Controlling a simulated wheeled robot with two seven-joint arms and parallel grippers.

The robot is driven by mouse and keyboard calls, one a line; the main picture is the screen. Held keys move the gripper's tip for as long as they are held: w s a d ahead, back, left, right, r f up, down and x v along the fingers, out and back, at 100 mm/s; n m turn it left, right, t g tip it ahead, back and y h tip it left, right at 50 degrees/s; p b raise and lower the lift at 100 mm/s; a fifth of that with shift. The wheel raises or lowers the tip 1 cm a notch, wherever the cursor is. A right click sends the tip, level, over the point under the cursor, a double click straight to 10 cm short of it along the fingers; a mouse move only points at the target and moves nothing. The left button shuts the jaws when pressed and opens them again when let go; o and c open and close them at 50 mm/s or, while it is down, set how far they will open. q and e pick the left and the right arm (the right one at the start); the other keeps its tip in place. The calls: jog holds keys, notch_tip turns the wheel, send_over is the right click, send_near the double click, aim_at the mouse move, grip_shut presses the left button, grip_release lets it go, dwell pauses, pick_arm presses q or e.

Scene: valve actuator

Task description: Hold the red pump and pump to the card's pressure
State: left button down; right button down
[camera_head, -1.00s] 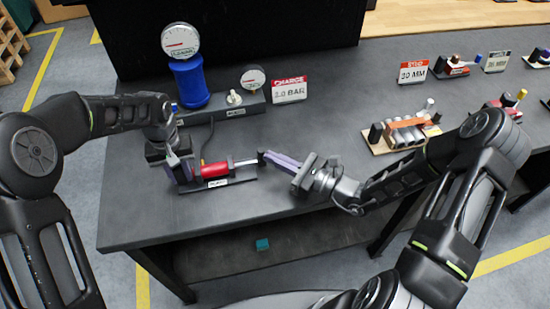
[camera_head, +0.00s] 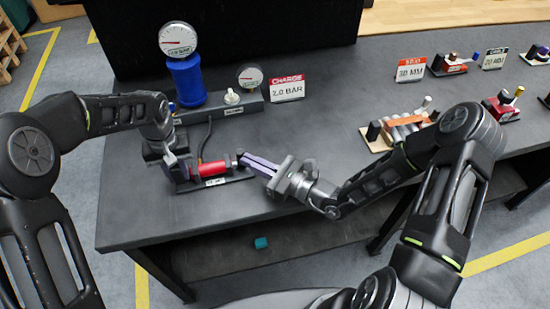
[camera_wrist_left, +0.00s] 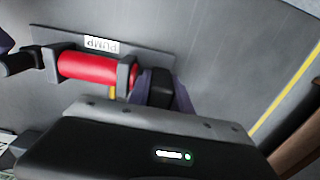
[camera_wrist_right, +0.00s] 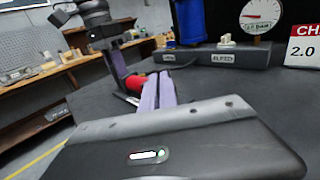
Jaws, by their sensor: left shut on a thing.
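The red pump (camera_head: 210,169) lies on a dark base on the bench, labelled PUMP in the left wrist view (camera_wrist_left: 95,68). My left gripper (camera_head: 180,172) is shut on the dark block at the pump's left end. The pump's black handle (camera_wrist_left: 22,62) is close against the red barrel, with little rod showing. My right gripper (camera_head: 246,160) has its purple fingers at that handle, nearly together; their grip is unclear. The card (camera_head: 287,88) reads CHARGE 2.0 BAR. A large gauge (camera_head: 177,40) tops the blue tank (camera_head: 187,81), its needle pointing left. A smaller gauge (camera_head: 250,76) stands nearby.
A white bleed knob (camera_head: 232,96) sits on the grey manifold (camera_head: 222,109) behind the pump. A hose runs down to the pump. A wooden board with metal cylinders (camera_head: 404,130) lies right. The bench (camera_head: 320,125) between is clear.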

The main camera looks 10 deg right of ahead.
pick_arm(q)
jog(key=shift+s+d+f, duration=0.1)
jog(key=shift+s+f, duration=0.05)
pick_arm(e)
jog(key=shift+s, duration=0.1)
jog(key=v, duration=1.4)
dwell(1.2)
pick_arm(q)
jog(key=c, duration=1.6)
grip_release()
jog(key=o, duration=0.5)
notch_tip(320, 180, up, 12)
jog(key=shift+r, duration=0.1)
